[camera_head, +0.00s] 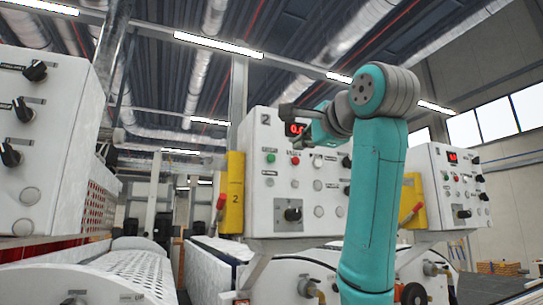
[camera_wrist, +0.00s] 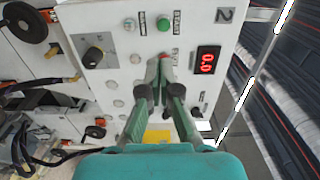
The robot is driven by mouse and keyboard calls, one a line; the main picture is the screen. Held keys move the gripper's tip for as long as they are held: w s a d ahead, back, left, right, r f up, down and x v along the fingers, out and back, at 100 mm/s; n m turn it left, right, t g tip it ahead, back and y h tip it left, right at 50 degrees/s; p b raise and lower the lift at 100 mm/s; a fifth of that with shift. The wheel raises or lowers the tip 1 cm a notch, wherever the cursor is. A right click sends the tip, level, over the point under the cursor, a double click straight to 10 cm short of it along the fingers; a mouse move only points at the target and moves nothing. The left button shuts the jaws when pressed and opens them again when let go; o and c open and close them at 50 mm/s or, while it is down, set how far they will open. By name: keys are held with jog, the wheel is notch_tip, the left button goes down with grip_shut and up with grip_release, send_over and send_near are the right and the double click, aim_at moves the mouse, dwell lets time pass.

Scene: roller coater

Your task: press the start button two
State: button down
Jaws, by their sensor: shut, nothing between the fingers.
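The control panel marked 2 (camera_head: 257,205) stands mid-picture in the head view. Its green button (camera_head: 270,158), with a label above it, is left of a red button (camera_head: 295,160). In the wrist view the panel appears turned, with the green button (camera_wrist: 163,24) near the top, beside a label reading START. My gripper (camera_head: 298,143) is in front of the panel's upper part. In the wrist view my gripper (camera_wrist: 160,65) is shut and empty. Its tips overlap the red button, which is mostly hidden, and are apart from the green one in the picture. Contact with the panel cannot be told.
A red digital display (camera_wrist: 207,60) is right of the fingertips in the wrist view. A black knob (camera_wrist: 92,56) is to their left. A yellow box (camera_head: 235,180) is on the panel's left side. Another similar panel (camera_head: 437,185) stands to the right, and a white machine (camera_head: 50,140) to the left.

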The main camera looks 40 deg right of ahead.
aim_at(272, 158)
jog(key=shift+s+a+r, duration=0.15)
jog(key=shift+s+r, duration=0.15)
jog(key=shift+r, duration=0.05)
jog(key=shift+w, duration=0.1)
jog(key=x, duration=1.3)
jog(key=shift+w, duration=0.4)
